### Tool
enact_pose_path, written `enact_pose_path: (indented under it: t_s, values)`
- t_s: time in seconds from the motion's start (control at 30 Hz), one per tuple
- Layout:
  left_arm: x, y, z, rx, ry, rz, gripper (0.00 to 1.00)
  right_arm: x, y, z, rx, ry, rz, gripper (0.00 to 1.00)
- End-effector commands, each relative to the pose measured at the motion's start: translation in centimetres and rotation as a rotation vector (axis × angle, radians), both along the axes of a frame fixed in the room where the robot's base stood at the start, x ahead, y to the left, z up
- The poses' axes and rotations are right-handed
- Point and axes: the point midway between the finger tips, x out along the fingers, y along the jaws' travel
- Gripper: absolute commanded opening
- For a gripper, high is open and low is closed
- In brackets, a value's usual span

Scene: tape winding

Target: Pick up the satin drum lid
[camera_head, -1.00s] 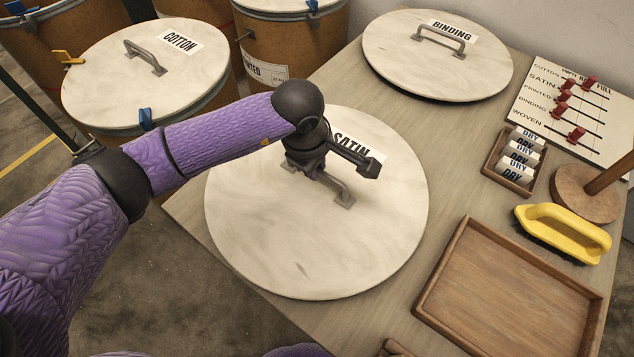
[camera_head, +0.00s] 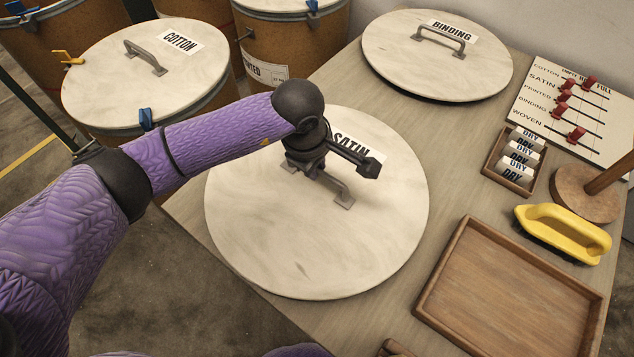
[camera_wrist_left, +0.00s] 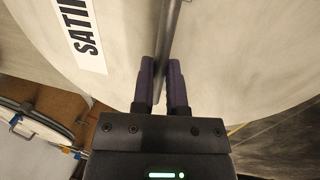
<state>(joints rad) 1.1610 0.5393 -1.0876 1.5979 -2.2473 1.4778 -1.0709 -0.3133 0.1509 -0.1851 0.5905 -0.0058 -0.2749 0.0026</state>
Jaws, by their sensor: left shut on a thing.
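The satin drum lid (camera_head: 330,245) is a round pale disc with a grey bar handle (camera_head: 339,190) and a SATIN label, partly hidden by my arm. It lies on the table, its left side reaching past the table's edge. My left gripper (camera_head: 318,172) is at the handle. In the left wrist view the two dark fingers (camera_wrist_left: 160,85) are closed on the handle bar (camera_wrist_left: 166,50), with the lid (camera_wrist_left: 225,60) behind and the SATIN label (camera_wrist_left: 82,35) to the left. My right gripper is not in view.
The binding lid (camera_head: 437,75) lies at the table's back. To the right are a level board (camera_head: 540,125), a small box of DRY rolls (camera_head: 492,160), a yellow brush (camera_head: 565,228) and an empty wooden tray (camera_head: 450,300). Drums, one with the cotton lid (camera_head: 110,90), stand left.

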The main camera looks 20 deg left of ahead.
Motion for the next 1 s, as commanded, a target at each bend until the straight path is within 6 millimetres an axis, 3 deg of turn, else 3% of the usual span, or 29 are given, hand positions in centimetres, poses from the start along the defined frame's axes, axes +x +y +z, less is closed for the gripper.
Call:
enact_pose_path:
  t_s: [0.6,0.67,0.9,1.0]
  values:
    - [-0.1,0.0,0.3,0.000,0.002,-0.001,0.00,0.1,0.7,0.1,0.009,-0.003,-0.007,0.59]
    - [0.0,0.0,1.4,0.000,-0.002,0.000,0.00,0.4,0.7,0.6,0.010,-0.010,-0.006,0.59]
    - [0.1,0.0,8.1,-0.001,-0.010,0.000,0.00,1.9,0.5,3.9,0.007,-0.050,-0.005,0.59]
    - [0.1,0.0,9.8,-0.001,-0.007,0.000,0.00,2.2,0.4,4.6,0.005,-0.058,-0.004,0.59]
